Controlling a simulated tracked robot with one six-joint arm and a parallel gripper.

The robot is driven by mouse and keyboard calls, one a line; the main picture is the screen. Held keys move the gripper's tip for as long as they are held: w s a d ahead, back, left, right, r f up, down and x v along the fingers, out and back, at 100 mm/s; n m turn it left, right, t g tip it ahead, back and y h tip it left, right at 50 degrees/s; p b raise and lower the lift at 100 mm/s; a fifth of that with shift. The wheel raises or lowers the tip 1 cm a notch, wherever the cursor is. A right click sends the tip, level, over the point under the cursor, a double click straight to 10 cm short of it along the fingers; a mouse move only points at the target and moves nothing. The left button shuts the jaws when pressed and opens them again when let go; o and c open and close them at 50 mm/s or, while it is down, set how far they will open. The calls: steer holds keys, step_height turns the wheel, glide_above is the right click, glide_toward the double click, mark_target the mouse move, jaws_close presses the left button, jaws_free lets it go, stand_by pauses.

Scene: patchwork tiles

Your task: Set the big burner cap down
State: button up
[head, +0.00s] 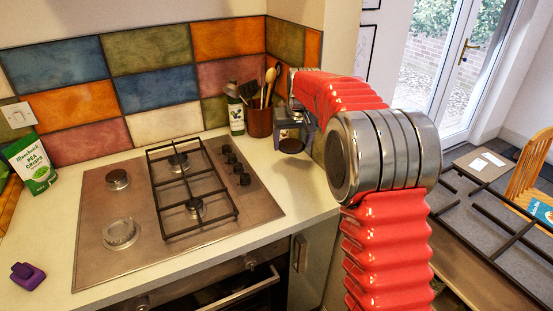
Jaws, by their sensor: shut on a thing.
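My gripper (296,130) is shut on the big burner cap (291,146), a dark round disc. It holds the cap in the air beyond the hob's right edge, near the utensil pot. The hob (95,215) is a brushed metal plate on the counter. Its front left burner (121,232) is a wide silver ring with no dark cap on it. The back left burner (117,179) has a small dark cap. Two more burners stand under a black pan support (158,195) on the right half. The fingertips are small and partly hidden by the cap.
A brown utensil pot (259,122) and a dark bottle (236,115) stand behind the hob's right side. Control knobs (235,167) line the hob's right side. A green packet (33,163) and a purple object (27,274) are at the left. Another pan support (490,215) lies at the right.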

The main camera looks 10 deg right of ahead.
glide_above(290, 172)
steer(key=s, duration=0.2)
steer(key=shift+w+f, duration=0.15)
steer(key=shift+f, duration=1.4)
steer(key=shift+w+f, duration=0.1)
steer(key=shift+f, duration=1.45)
steer(key=shift+f, duration=1.85)
steer(key=shift+f, duration=0.1)
steer(key=o, duration=1.1)
steer(key=shift+o, duration=0.2)
